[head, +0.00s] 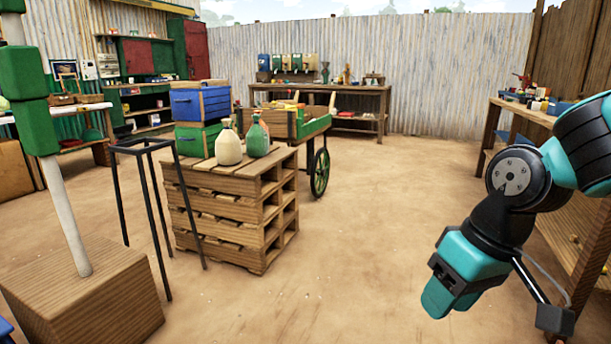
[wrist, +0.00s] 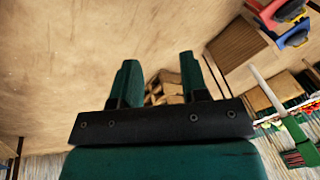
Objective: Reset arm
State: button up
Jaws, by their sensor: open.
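My arm is folded at the right of the head view, with my gripper (head: 446,298) at its lower end, pointing down over the bare ground. In the wrist view my gripper (wrist: 160,80) shows two green fingers set apart, with nothing between them. The pallet stack (head: 232,210) stands well to the left of my gripper in the head view. No object touches the fingers.
A cream sack (head: 229,147) and a green sack (head: 257,140) stand on the pallets. A dark metal stand (head: 160,225) and a wooden block with a post (head: 85,300) are at left. A cart (head: 290,122) is behind. A workbench (head: 530,115) lines the right. The middle ground is clear.

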jog(key=s+a+r+n+g+y, duration=0.1)
jog(key=s+a, duration=0.1)
jog(key=s, duration=0.3)
jog(key=s+a+r+n, duration=0.2)
jog(key=s+a, duration=0.1)
jog(key=s, duration=0.2)
notch_tip(320, 180, up, 34)
jog(key=s+p, duration=0.1)
jog(key=p, duration=3.3)
